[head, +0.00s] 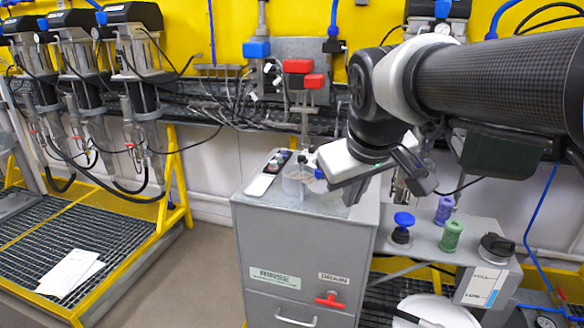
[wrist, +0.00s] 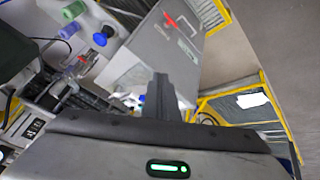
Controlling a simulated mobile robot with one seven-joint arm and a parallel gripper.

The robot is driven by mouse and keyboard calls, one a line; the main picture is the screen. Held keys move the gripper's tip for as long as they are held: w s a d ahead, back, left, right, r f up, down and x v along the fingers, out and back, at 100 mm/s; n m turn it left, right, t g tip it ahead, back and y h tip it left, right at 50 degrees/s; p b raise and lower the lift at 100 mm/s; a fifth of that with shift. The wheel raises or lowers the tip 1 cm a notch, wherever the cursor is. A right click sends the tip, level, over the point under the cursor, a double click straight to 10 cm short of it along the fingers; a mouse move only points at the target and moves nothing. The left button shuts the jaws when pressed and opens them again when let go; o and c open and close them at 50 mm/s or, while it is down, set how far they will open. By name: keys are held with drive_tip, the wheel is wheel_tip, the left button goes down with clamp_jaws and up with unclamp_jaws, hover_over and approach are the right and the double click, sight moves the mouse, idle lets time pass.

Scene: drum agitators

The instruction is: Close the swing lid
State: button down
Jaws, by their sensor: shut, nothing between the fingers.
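I cannot make out for certain which part is the swing lid. A white round top (head: 428,311) with a dark bar on it shows at the bottom edge of the head view, partly cut off, and I cannot tell whether it is the lid. My gripper (head: 356,190) is above the right part of the grey cabinet (head: 300,228), and its fingers look apart from it. In the wrist view its fingers (wrist: 163,90) are together and empty, with the cabinet (wrist: 160,52) behind them.
The cabinet has a red handle (head: 330,300) on its front and a clear cup (head: 294,184) on top. Right of it, a grey shelf (head: 425,260) holds a blue-capped item (head: 403,227), a green bottle (head: 452,236) and a purple bottle (head: 445,210).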

sight(315, 189)
drive_tip(key=w+a+f+n+t+b, duration=0.1)
drive_tip(key=w+a+f+n+b, duration=0.2)
drive_tip(key=w, duration=0.5)
drive_tip(key=w+a+f+n+b, duration=0.1)
drive_tip(key=w+a+f+b, duration=0.2)
drive_tip(key=w, duration=0.4)
drive_tip(key=w+f, duration=0.2)
drive_tip(key=w, duration=0.1)
drive_tip(key=w+d+f, duration=0.1)
drive_tip(key=w+f, duration=0.2)
drive_tip(key=w+d+f, duration=0.1)
drive_tip(key=w+f, duration=0.2)
drive_tip(key=shift+w+d, duration=0.1)
drive_tip(key=shift+w, duration=0.1)
